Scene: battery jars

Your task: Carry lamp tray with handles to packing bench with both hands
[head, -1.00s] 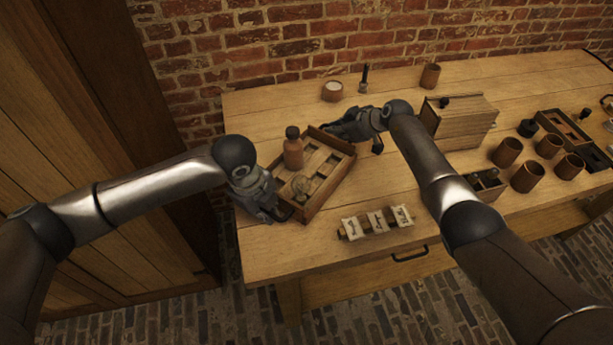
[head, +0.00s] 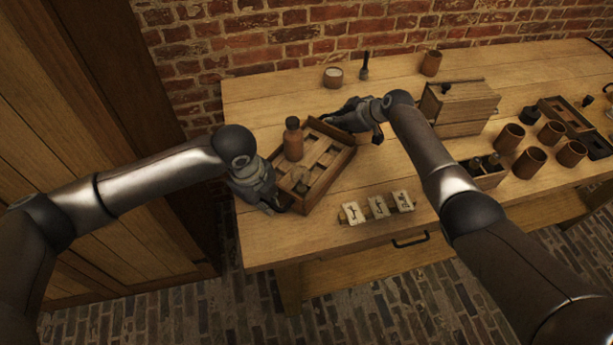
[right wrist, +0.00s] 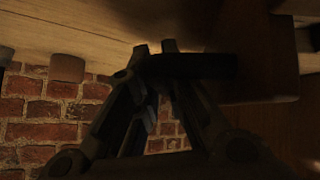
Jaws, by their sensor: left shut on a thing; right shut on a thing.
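The lamp tray (head: 334,182), a shallow wooden tray with compartments, sits at the left end of the wooden bench. A brown bottle (head: 293,142) stands upright in it, and a small glass-like item (head: 303,184) lies near its front. My left gripper (head: 277,203) is shut at the tray's near-left end; the handle there is mostly hidden. My right gripper (head: 330,121) is shut at the far end. In the right wrist view its fingers (right wrist: 156,50) close on a dark bar-like handle (right wrist: 195,66) beside the tray's brown wall (right wrist: 265,60). I cannot tell whether the tray touches the bench.
The wooden bench (head: 265,240) also holds a card rack (head: 377,207), a wooden box (head: 460,108), several brown cups (head: 528,163), a small pale-topped jar (head: 333,77) and a dark upright tool (head: 364,66). A brick wall stands behind, a wooden door (head: 90,150) at left.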

